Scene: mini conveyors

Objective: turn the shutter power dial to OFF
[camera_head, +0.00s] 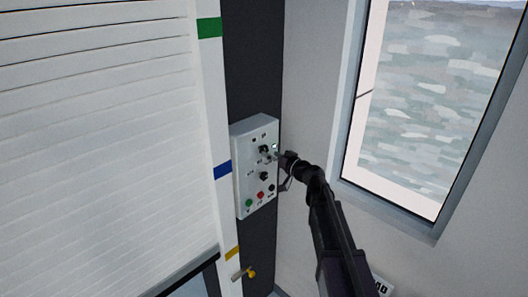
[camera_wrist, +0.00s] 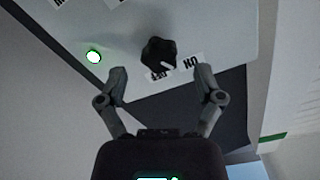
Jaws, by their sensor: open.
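The black dial (camera_wrist: 158,52) sticks out of the pale control box and shows upside down in the wrist view. An OFF label (camera_wrist: 158,76) and an ON label (camera_wrist: 190,62) are beside it. Its white pointer mark is near these labels, but I cannot tell exactly which it points at. My gripper (camera_wrist: 160,70) is open, with one finger on each side of the dial and a visible gap to it. In the head view, my gripper (camera_head: 275,157) is at the upper part of the control box (camera_head: 242,196), partly covering it near the upper dial (camera_head: 264,149).
A lit green lamp (camera_wrist: 93,56) is beside the dial. Lower on the box are another black knob (camera_head: 264,176), a green button (camera_head: 249,203) and a red button (camera_head: 260,195). A white roller shutter (camera_head: 100,130) stands left, a window (camera_head: 430,100) right.

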